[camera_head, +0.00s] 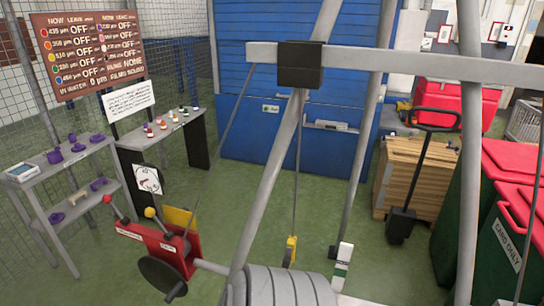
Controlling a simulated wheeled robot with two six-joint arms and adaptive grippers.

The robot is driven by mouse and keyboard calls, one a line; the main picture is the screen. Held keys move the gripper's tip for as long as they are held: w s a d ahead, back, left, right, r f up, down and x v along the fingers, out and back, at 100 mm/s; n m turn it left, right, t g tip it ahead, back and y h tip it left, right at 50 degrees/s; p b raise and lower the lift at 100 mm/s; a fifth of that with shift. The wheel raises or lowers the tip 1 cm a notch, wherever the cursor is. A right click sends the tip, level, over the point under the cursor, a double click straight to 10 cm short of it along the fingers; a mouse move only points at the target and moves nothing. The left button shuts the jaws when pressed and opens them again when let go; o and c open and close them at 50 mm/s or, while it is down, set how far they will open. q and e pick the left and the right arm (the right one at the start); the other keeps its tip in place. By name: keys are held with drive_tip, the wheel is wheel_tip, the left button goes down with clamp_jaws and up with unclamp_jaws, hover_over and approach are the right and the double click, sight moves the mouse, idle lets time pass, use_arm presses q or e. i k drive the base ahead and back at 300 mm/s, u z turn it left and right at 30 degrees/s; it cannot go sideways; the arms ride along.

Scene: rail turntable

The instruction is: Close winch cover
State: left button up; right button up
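A winch stands at the bottom centre. Its red box (158,247) carries small pale labels, a lever with a red knob (108,199) and one with a yellow knob (150,212). A yellow plate (180,220) stands up at the back of the red box; I cannot tell whether it is the winch cover. A dark round wheel (160,277) is at the box's front. A grey ribbed drum (283,288) is to the right, cut off by the lower edge. Neither of my grippers shows.
Grey poles and a crossbeam (420,66) cross the view above the winch. Dark green bins with red lids (515,160) stand at the right. A pallet jack handle (433,118) and wooden crate (400,180) are behind. Shelves (60,170) stand left. Green floor between is open.

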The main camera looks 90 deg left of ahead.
sight(182, 216)
drive_tip(key=u, duration=5.15)
drive_tip(key=i, duration=3.2)
drive_tip(key=z, duration=2.45)
drive_tip(key=i, duration=2.65)
drive_tip(key=z, duration=0.1)
